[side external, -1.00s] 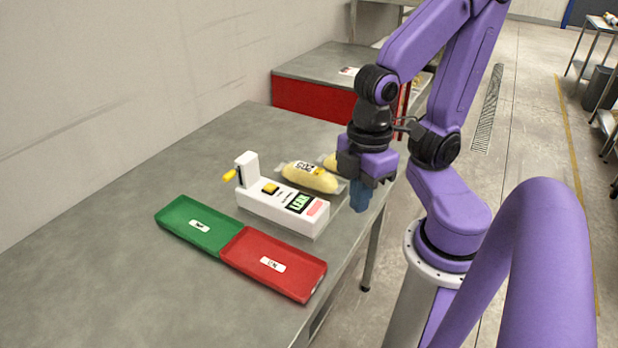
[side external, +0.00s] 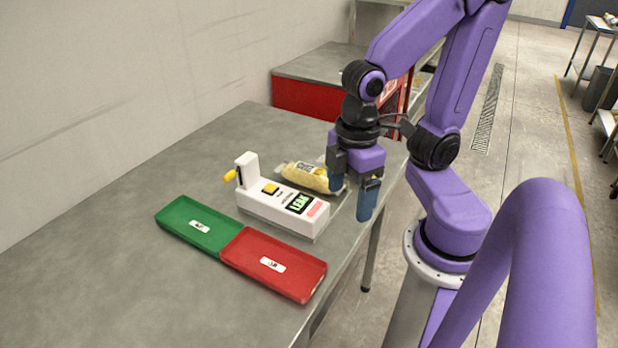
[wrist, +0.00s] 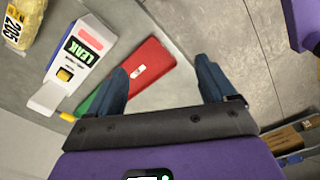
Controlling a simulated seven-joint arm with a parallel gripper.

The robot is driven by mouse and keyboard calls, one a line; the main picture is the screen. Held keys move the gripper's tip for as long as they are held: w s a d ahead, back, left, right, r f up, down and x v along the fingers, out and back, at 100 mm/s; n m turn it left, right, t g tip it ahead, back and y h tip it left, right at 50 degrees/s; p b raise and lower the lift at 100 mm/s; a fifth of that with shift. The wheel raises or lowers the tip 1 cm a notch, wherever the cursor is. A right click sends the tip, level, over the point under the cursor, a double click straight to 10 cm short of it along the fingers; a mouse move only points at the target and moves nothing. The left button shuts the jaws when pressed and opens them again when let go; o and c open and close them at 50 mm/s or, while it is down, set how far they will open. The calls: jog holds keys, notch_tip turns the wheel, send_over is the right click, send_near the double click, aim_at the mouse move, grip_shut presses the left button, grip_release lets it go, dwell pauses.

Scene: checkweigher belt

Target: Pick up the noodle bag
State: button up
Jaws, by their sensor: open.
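A yellow noodle bag (side external: 308,178) in clear wrap with a dark printed label lies on the steel table behind the white tester. Its right end is hidden by my gripper's left finger in the side view. Part of the bag also shows at the top left corner of the wrist view (wrist: 18,30), cut off by the frame. My gripper (side external: 352,195) is open and empty, with its blue fingers pointing down to the right of the bag, near the table's right edge. In the wrist view the space between its fingers (wrist: 163,75) holds nothing; the bag is well off to one side.
The white tester (side external: 280,208), with a "LEAK" display and a yellow-tipped lever, stands in front of the bag. A green tray (side external: 185,232) and a red tray (side external: 295,280) sit side by side nearer the camera. The table's left part is clear.

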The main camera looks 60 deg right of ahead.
jog(key=w+d+r+m, duration=0.15)
jog(key=w+m, duration=0.25)
jog(key=w, duration=0.5)
jog(key=m, duration=0.8)
send_over(309, 168)
jog(key=a, duration=0.1)
notch_tip(309, 168, down, 12)
jog(key=shift+r, duration=0.1)
jog(key=shift+s+d+f, duration=0.1)
jog(key=shift+d+f, duration=0.1)
jog(key=shift+f, duration=1.15)
jog(key=shift+d+f, duration=0.2)
jog(key=shift+f, duration=1.1)
jog(key=shift+c, duration=0.3)
jog(key=c, duration=1.4)
